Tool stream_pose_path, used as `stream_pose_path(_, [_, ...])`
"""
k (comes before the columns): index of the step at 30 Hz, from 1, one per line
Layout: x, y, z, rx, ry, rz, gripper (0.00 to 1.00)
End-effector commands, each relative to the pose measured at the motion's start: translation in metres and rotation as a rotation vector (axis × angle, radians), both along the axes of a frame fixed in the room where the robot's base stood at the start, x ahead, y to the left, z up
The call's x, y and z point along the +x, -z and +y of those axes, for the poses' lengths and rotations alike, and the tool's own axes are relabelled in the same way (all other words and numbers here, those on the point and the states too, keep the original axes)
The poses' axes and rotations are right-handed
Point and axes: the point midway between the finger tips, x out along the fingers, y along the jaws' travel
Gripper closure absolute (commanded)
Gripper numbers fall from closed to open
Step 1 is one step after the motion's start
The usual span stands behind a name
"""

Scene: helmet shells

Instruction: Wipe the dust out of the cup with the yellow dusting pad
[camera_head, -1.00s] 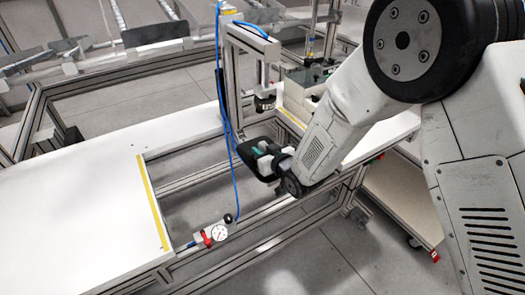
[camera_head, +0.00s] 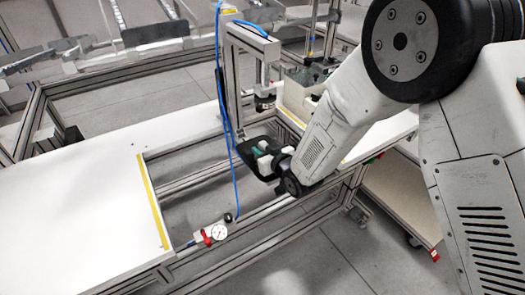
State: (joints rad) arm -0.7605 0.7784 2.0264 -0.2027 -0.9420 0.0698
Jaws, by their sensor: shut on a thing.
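A dark round cup (camera_head: 265,103) hangs, mouth down, at the lower end of the vertical cylinder on the metal frame. My gripper (camera_head: 247,149), a black body with a green patch, is just below the cup and a little to its left in the picture. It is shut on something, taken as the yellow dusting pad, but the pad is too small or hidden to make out. I cannot tell whether anything touches the cup. The cup's inside and any dust in it are hidden.
The upright frame (camera_head: 232,80) and a blue hose (camera_head: 233,185) stand close left of my gripper. A gauge with a red valve (camera_head: 214,232) sits on the front rail. An open gap lies between the white tabletop (camera_head: 70,210) and the right-hand table.

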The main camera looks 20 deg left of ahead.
Motion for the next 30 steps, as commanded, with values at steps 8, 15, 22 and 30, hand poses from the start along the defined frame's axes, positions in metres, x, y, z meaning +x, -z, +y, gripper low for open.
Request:
stream_pose_path(8, [-0.001, 0.003, 0.0, -0.004, 0.0, 0.003, 1.0])
stream_pose_path(15, [-0.001, 0.003, -0.001, -0.006, 0.0, 0.004, 1.0])
stream_pose_path(22, [-0.005, 0.003, -0.007, -0.007, 0.0, 0.006, 1.0])
stream_pose_path(30, [-0.011, 0.003, -0.016, -0.008, 0.001, 0.006, 1.0])
